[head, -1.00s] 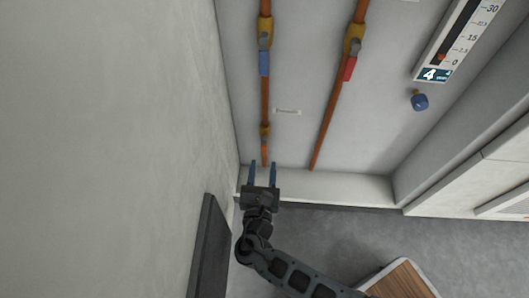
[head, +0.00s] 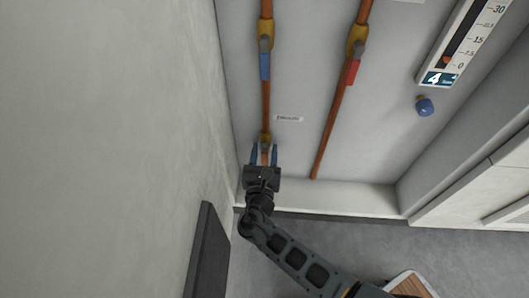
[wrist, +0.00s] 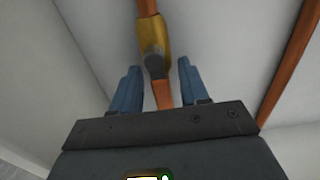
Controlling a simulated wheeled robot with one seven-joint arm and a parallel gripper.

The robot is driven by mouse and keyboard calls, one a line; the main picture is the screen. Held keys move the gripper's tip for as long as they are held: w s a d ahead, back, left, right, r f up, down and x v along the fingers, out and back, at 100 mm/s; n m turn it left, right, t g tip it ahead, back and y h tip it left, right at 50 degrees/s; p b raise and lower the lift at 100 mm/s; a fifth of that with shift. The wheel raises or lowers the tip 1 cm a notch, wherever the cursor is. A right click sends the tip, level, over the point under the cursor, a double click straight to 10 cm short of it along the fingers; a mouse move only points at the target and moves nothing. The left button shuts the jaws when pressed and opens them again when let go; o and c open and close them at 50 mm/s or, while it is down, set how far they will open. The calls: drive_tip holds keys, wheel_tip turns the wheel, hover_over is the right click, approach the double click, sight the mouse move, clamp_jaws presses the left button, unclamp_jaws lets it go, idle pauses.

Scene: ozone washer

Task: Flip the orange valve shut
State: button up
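The orange valve has a brass body (head: 265,136) low on the left copper pipe; the wrist view shows this body (wrist: 153,38) at top centre. From its grey bracket an orange lever (wrist: 162,95) points down, in line with the pipe. My gripper (head: 264,153) is open just below the valve body, with a blue finger on each side of the lever. In the wrist view my gripper (wrist: 155,84) has visible space between each finger and the lever. The lever's lower end is hidden behind my gripper.
Higher on the same pipe is a blue-lever valve (head: 265,60). A red-lever valve (head: 354,65) is on the right pipe (head: 333,130). A small white label (head: 289,118) is right of the orange valve. A ledge (head: 340,196) runs below, and a side wall (head: 120,130) is close on the left.

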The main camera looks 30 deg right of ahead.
clamp_jaws()
idle(0.3)
drive_tip(key=shift+s+n+p, duration=0.1)
drive_tip(key=shift+n+p, duration=0.2)
drive_tip(key=n+p, duration=0.3)
drive_tip(key=shift+s+d+r+p, duration=0.2)
drive_tip(key=shift+d+r+p, duration=0.05)
drive_tip(key=shift+d+p, duration=0.15)
drive_tip(key=n+p, duration=0.2)
drive_tip(key=n, duration=0.1)
drive_tip(key=n+p, duration=0.1)
drive_tip(key=p, duration=0.1)
drive_tip(key=shift+s+d+r+n, duration=0.25)
drive_tip(key=shift+s+d+n, duration=0.05)
drive_tip(key=shift+d+n, duration=0.1)
drive_tip(key=n+p, duration=0.2)
drive_tip(key=n, duration=0.1)
drive_tip(key=r+n+p, duration=0.1)
drive_tip(key=n+p, duration=0.1)
drive_tip(key=shift+s+d, duration=0.15)
drive_tip(key=shift+d, duration=0.1)
drive_tip(key=shift+s+r+n+p, duration=0.15)
drive_tip(key=shift+n+p, duration=0.35)
drive_tip(key=shift+n, duration=0.6)
drive_tip(key=shift+w+r+n+p, duration=0.15)
drive_tip(key=shift+n+p, duration=0.35)
drive_tip(key=shift+n, duration=0.6)
drive_tip(key=shift+s, duration=0.1)
